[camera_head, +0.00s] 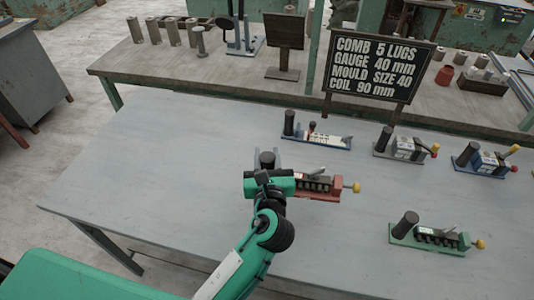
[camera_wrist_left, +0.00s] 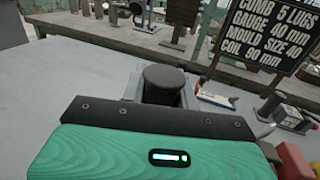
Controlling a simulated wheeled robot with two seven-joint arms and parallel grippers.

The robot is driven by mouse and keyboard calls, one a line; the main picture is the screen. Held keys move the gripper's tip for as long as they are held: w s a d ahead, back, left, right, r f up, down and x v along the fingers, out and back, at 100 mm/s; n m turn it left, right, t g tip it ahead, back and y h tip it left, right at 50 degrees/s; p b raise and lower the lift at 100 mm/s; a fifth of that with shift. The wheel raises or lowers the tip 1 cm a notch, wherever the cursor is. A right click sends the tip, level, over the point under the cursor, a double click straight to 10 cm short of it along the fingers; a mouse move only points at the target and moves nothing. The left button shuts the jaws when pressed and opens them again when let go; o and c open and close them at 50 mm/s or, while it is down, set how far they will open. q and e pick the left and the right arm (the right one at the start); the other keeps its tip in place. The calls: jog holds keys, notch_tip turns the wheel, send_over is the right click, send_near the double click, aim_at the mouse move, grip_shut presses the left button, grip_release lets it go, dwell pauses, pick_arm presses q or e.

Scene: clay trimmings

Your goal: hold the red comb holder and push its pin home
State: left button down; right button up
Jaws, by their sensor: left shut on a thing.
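The red comb holder (camera_head: 322,197) lies on the grey table, with a row of dark comb lugs (camera_head: 313,184) along it. Its pin ends in a yellow knob (camera_head: 356,188) that sticks out at the right end. My left gripper (camera_head: 267,162) is at the holder's left end, shut on its dark upright post (camera_head: 267,157). In the left wrist view the post (camera_wrist_left: 163,83) stands between my grey fingers, and a red part of the holder (camera_wrist_left: 294,160) shows at the lower right. My left wrist hides the holder's left part. My right gripper is not in view.
A blue holder (camera_head: 318,138), a grey one (camera_head: 400,157), another blue one (camera_head: 484,170) and a green one (camera_head: 428,241) stand around on the table. A black sign (camera_head: 380,65) reads comb 5 lugs, gauge 40 mm. The table's left side is clear.

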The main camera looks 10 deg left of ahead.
pick_arm(q)
jog(key=shift+f, duration=0.55)
jog(key=shift+f+b, duration=0.6)
jog(key=shift+f, duration=0.1)
jog(key=shift+f+b, duration=0.6)
jog(key=shift+f, duration=0.65)
jog(key=shift+f+b, duration=0.65)
jog(key=shift+f, duration=0.6)
jog(key=shift+f+b, duration=0.3)
jog(key=shift+f, duration=0.3)
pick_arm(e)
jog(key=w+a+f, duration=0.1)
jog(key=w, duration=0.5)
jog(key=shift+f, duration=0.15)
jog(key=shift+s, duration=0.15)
